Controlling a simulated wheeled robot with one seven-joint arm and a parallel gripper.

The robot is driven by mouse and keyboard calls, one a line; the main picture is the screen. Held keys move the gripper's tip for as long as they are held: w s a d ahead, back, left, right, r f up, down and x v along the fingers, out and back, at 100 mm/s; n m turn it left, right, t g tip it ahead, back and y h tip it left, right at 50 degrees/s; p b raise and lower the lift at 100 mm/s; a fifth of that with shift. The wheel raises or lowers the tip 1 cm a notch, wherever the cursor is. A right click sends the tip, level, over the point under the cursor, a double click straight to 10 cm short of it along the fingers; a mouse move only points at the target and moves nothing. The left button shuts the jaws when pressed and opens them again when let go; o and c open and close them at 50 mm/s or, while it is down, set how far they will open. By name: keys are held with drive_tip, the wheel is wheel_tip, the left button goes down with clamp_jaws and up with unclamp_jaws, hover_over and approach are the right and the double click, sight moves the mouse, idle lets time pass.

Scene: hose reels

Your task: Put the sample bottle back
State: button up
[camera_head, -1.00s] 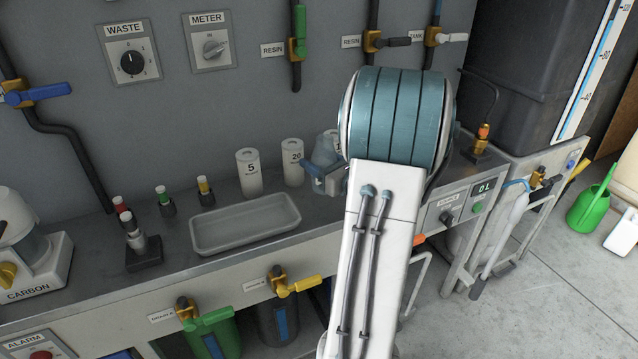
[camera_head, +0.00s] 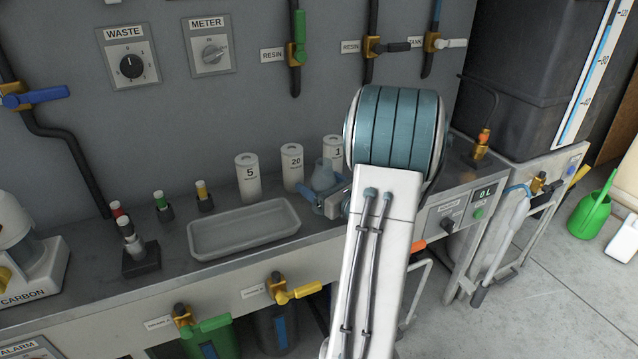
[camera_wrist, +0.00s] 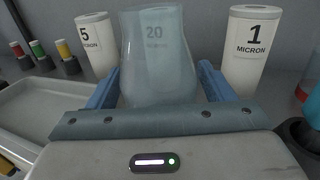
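The sample bottle (camera_head: 323,177) is a translucent, pale blue flask behind the right end of the bench tray. In the wrist view the bottle (camera_wrist: 160,75) stands upright between my two blue fingers, which lie close against its sides. My gripper (camera_head: 325,205) is shut on it, low down near the bench top; it also shows in the wrist view (camera_wrist: 160,92). The fingers and palm hide the bottle's base, so I cannot tell whether it touches the bench.
White canisters marked 5 (camera_head: 248,178), 20 (camera_head: 291,168) and 1 (camera_head: 334,152) stand along the wall, close to the bottle. A shallow grey tray (camera_head: 243,246) lies to the left. Colour-capped vials (camera_head: 162,207) stand further left. My arm hides the bench to the right.

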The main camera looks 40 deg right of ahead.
drive_tip(key=shift+r, duration=0.15)
drive_tip(key=shift+s+d, duration=0.1)
drive_tip(key=shift+s, duration=0.15)
drive_tip(key=s, duration=1.2)
drive_tip(key=w+a+n+g+y, duration=0.2)
drive_tip(key=a+n+g+y, duration=0.9)
drive_tip(key=a, duration=1)
drive_tip(key=s+a+n+g+h, duration=0.2)
drive_tip(key=s+a+n+h, duration=0.2)
drive_tip(key=n, duration=0.8)
drive_tip(key=s+a+n+g+h, duration=0.3)
drive_tip(key=n+h, duration=0.5)
drive_tip(key=n, duration=0.4)
drive_tip(key=shift+s+a+f+p, duration=0.4)
drive_tip(key=shift+s+a, duration=0.2)
drive_tip(key=shift+s, duration=0.25)
